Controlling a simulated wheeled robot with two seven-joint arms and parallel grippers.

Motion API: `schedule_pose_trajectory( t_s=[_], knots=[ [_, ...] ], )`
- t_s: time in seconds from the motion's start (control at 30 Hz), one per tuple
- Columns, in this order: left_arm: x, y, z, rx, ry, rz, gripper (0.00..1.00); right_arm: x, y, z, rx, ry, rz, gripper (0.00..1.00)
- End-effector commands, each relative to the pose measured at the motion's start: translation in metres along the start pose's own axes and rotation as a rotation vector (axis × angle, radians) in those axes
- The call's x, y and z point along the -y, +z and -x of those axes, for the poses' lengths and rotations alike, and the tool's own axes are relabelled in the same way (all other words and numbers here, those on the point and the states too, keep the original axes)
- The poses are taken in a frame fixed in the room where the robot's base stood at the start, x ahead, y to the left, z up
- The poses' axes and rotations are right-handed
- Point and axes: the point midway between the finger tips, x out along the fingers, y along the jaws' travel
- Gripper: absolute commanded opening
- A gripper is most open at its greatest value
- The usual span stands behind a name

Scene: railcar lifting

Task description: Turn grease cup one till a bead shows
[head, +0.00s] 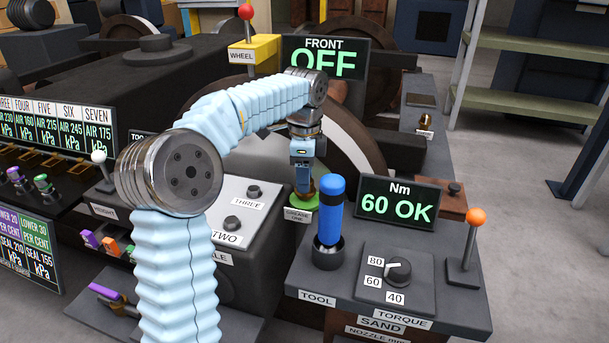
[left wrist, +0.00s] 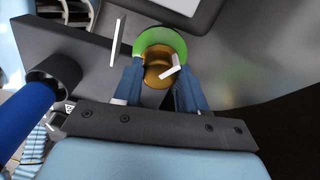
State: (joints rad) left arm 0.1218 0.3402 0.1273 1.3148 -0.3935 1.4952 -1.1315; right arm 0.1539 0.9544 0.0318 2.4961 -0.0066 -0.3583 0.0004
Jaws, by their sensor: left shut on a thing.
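Grease cup one is a brass cup with a green ring around it. In the head view its green ring (head: 303,202) shows just above the "GREASE ONE" label (head: 298,215). In the left wrist view the brass cup (left wrist: 158,62) sits between my fingers, with a white pointer mark on it. My left gripper (head: 303,184) points down over the cup and is shut on it; its fingers (left wrist: 160,80) touch the cup from both sides. I cannot make out a bead of grease. My right gripper is in neither view.
A blue-handled tool (head: 331,210) stands in a holder close to the right of my left gripper. Beyond it are a torque dial (head: 398,271), a "60 OK" display (head: 397,203) and an orange-knobbed lever (head: 476,217). A large wheel (head: 350,140) stands behind.

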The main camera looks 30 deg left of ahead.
Motion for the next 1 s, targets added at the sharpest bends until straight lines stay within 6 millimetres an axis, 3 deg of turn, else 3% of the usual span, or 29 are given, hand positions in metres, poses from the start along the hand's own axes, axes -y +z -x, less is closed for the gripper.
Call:
schedule_pose_trajectory(
  t_s=[0.3,0.33,0.47,0.8,1.0],
  knots=[
    [0.001,0.0,0.001,-0.002,-0.003,0.0,0.11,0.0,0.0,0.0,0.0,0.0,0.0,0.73],
    [0.001,0.0,0.001,-0.002,-0.003,0.0,0.46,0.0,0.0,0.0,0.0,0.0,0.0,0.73],
    [0.0,0.0,0.001,-0.001,-0.002,0.001,0.66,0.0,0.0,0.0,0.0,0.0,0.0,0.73],
    [0.001,0.0,0.003,-0.001,-0.002,0.001,0.67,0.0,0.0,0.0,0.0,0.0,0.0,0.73],
    [0.001,-0.001,0.034,-0.002,-0.004,0.001,0.67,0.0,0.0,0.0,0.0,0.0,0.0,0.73]
  ],
)
